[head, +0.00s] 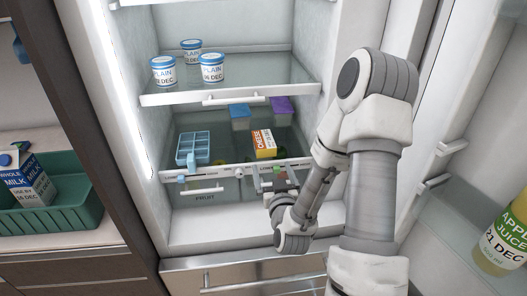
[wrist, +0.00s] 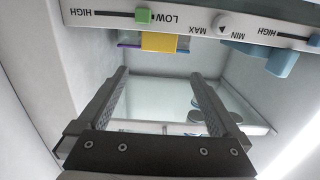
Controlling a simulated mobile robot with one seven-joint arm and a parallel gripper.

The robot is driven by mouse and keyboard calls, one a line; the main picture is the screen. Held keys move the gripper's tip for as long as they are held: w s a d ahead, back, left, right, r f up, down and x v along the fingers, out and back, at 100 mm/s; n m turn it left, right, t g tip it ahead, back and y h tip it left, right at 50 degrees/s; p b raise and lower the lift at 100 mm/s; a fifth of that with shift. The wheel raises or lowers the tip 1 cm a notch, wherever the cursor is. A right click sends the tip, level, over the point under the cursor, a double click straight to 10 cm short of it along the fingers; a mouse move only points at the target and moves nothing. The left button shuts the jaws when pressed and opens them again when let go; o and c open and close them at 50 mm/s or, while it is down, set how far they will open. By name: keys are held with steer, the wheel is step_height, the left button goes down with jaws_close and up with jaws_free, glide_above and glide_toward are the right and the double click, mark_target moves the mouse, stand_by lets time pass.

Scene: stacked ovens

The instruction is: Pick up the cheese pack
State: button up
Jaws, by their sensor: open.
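The cheese pack (head: 264,143), an orange and white box marked CHEESE, lies on the lower glass shelf inside the open fridge, right of a blue tray. In the wrist view, which appears upside down, a yellow face (wrist: 159,42) that looks like the pack shows beside the control strip, beyond my fingertips. My gripper (head: 277,181) is in front of the shelf's front strip, nearer to me than the pack and a little right of it. In the wrist view, my gripper (wrist: 159,72) has its fingers wide apart with nothing between them.
The control strip (head: 237,170) runs along the shelf front. A light-blue compartment tray (head: 193,149), a blue tub (head: 240,116) and a purple box (head: 282,108) share the pack's shelf. Yogurt tubs (head: 211,68) stand above. The open door with juice (head: 505,240) is at right.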

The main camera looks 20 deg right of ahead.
steer(key=b, duration=0.2)
steer(key=shift+w+f+b, duration=0.2)
steer(key=shift+f+b, duration=0.05)
steer(key=shift+b, duration=0.15)
steer(key=b, duration=0.4)
glide_toward(265, 141)
steer(key=x, duration=0.4)
steer(key=shift+w+a, duration=0.2)
steer(key=shift+w, duration=0.15)
steer(key=shift+f+x, duration=0.2)
steer(key=shift+x, duration=2.4)
steer(key=shift+d, duration=0.2)
steer(key=c, duration=1.4)
